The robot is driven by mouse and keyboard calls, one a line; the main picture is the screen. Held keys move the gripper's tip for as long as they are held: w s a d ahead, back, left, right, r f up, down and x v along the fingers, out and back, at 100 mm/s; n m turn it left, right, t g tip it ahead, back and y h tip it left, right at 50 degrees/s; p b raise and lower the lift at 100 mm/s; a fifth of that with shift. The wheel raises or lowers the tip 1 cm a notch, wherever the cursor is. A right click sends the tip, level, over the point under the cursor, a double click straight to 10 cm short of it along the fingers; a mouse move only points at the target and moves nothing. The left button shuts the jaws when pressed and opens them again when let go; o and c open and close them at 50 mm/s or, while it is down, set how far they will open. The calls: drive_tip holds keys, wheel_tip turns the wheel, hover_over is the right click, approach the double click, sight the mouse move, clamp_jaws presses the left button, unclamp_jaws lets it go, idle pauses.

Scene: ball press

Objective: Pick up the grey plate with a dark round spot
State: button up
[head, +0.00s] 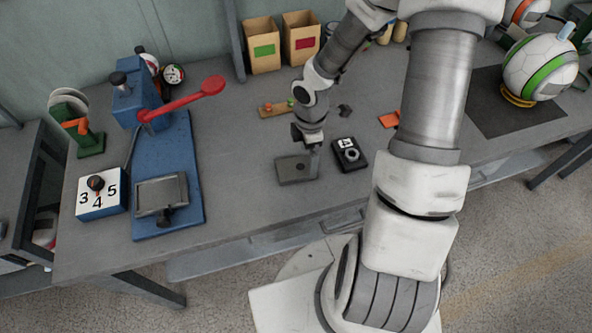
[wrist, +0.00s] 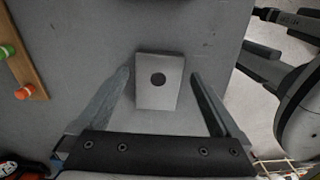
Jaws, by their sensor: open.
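The grey plate (head: 292,170) lies flat on the grey workbench, near the bench's front edge in the head view. In the wrist view the plate (wrist: 160,95) is a light rectangle with a dark round spot near its middle. My gripper (wrist: 161,75) is open, with one finger on each side of the plate and a gap to it on both sides. In the head view my gripper (head: 308,158) is over the plate's right part and hides some of it. I cannot tell the exact height of the fingertips above the bench.
A small black device (head: 349,154) lies close to the right of the plate. A wooden strip with coloured knobs (head: 277,108) lies behind my gripper. A blue press with a red lever (head: 170,165) stands on the left. The bench between press and plate is clear.

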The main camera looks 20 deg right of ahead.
sight(307, 165)
wheel_tip(307, 165, down, 4)
drive_tip(key=shift+a+r+b, duration=0.15)
drive_tip(key=shift+r+b, duration=0.1)
drive_tip(key=shift+b, duration=0.15)
drive_tip(key=shift+c, duration=0.2)
drive_tip(key=c, duration=1.5)
drive_tip(key=shift+w+r, duration=0.1)
drive_tip(key=shift+r, duration=0.1)
